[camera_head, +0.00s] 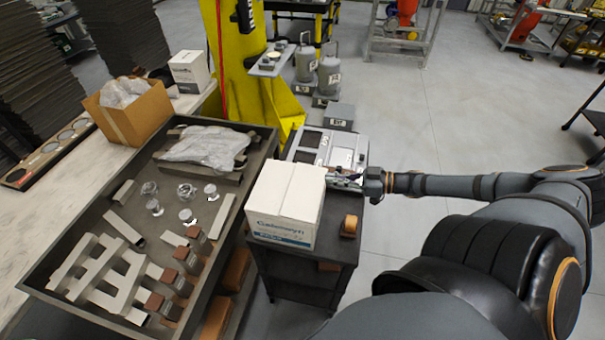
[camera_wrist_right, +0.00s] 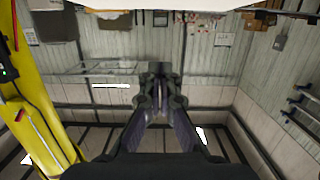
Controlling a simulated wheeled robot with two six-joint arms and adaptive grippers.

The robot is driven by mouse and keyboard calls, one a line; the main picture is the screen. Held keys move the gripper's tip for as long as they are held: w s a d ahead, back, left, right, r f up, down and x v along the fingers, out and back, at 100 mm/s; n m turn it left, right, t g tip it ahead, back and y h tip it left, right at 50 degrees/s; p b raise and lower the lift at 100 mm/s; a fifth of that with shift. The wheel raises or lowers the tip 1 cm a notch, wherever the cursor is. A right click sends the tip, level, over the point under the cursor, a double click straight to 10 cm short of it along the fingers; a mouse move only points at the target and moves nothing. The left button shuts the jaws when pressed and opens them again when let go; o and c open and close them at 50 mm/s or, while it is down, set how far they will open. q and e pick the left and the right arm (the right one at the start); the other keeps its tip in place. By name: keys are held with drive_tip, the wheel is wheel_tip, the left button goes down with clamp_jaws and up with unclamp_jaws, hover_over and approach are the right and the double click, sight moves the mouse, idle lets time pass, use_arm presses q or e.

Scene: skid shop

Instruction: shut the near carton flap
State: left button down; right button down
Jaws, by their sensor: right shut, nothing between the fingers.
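A white carton (camera_head: 287,203) with blue print on its front stands on a dark cart (camera_head: 318,270). Its top (camera_head: 289,184) looks mostly flat, with a seam running front to back. I cannot tell whether the near flap is fully down. My right gripper (camera_head: 345,180) is just to the right of the carton's top, and I cannot tell if it touches. Its fingers (camera_wrist_right: 160,88) are together and empty in the right wrist view. A white surface (camera_wrist_right: 170,4) along that view's top edge may be the carton. My left gripper is not in view.
A grey machine (camera_head: 335,145) sits behind the carton. A yellow column (camera_head: 235,60) rises behind.

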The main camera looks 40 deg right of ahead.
drive_tip(key=b+x, duration=0.2)
drive_tip(key=x, duration=0.1)
drive_tip(key=shift+w+f, duration=0.2)
drive_tip(key=shift+f, duration=0.2)
drive_tip(key=b, duration=0.5)
hover_over(296, 188)
drive_tip(key=v, duration=0.3)
drive_tip(key=shift+w+f, duration=0.2)
drive_tip(key=shift+f, duration=0.65)
drive_tip(key=shift+w+a+f+b, duration=0.15)
drive_tip(key=shift+f+b, duration=0.15)
drive_tip(key=shift+f, duration=0.2)
drive_tip(key=shift+w+a+f+b, duration=0.15)
drive_tip(key=shift+f+b, duration=0.1)
drive_tip(key=shift+f, duration=0.2)
drive_tip(key=shift+d+f, duration=0.15)
drive_tip(key=shift+f, duration=0.45)
drive_tip(key=shift+f, duration=0.1)
drive_tip(key=shift+f+b, duration=0.8)
drive_tip(key=shift+b, duration=0.4)
drive_tip(key=shift+s+r, duration=0.15)
